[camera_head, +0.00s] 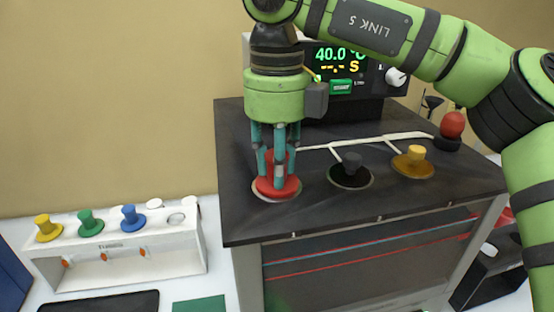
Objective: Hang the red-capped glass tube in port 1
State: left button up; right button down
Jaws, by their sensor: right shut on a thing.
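The red cap (278,187) of the glass tube sits at the leftmost port in the dark top (245,134) of the bath. A pale port rim shows around it. Any glass below the cap is hidden, and I cannot tell if the cap rests fully on the rim. My right gripper (276,166) points straight down and is shut on the red cap's knob. My left gripper is not in view.
A display unit (343,70) stands at the back. A white rack (190,255) at left holds yellow, green and blue caps and one empty hole.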

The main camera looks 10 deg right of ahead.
jog(key=c, duration=0.8)
grip_release()
jog(key=shift+c, duration=0.2)
jog(key=shift+r, duration=0.1)
notch_tip(320, 180, up, 12)
